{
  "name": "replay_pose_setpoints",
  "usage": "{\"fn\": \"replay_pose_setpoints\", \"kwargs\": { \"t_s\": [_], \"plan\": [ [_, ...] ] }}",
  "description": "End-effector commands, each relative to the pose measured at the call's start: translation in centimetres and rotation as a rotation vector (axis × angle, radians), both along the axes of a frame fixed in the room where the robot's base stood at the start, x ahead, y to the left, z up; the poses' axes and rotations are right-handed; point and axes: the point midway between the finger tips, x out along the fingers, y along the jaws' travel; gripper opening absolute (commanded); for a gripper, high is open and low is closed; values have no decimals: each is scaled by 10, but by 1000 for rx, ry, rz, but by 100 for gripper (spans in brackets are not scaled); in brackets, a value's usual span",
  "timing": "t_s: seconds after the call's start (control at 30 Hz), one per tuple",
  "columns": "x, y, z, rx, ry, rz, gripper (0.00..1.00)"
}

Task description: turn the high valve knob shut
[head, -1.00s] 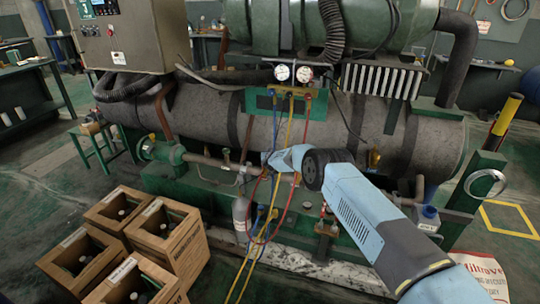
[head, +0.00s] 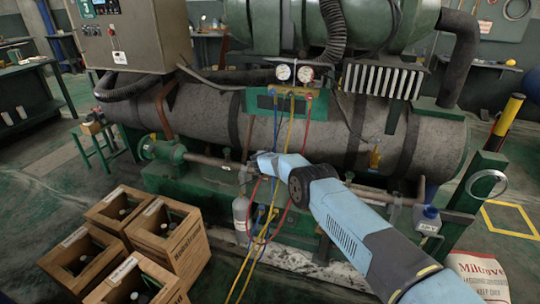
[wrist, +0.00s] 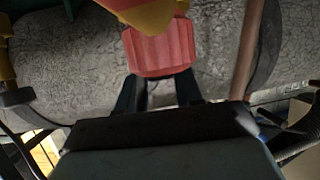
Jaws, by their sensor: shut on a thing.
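A red ribbed knob (wrist: 160,47), which I take for the high valve knob, fills the upper middle of the wrist view. A yellow-orange part (wrist: 145,12) covers its top. The dark fingers of my gripper (wrist: 157,93) reach up to the knob, one on each side of its lower end, and are shut on it. In the head view my gripper (head: 262,162) is small, beside the hoses and below the gauges (head: 294,73). The knob cannot be made out there, and the knob's turn angle cannot be read.
Blue, yellow and red hoses (head: 283,130) hang from the gauge manifold close to my gripper. The large grey tank (head: 340,130) lies behind. Wooden crates (head: 170,235) with bottles stand on the floor at the lower left.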

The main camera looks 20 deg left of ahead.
Motion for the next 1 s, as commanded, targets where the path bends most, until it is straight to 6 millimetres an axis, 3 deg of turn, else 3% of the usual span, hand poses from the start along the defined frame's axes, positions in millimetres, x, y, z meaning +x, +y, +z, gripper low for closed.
{"fn": "replay_pose_setpoints", "kwargs": {
  "t_s": [0.23,0.27,0.5,1.0],
  "plan": [
    [1,-1,1,0,-2,-2,5],
    [1,-1,1,0,-2,-2,36],
    [0,0,0,0,0,-1,59],
    [-8,1,3,-2,1,2,61]
  ]
}}
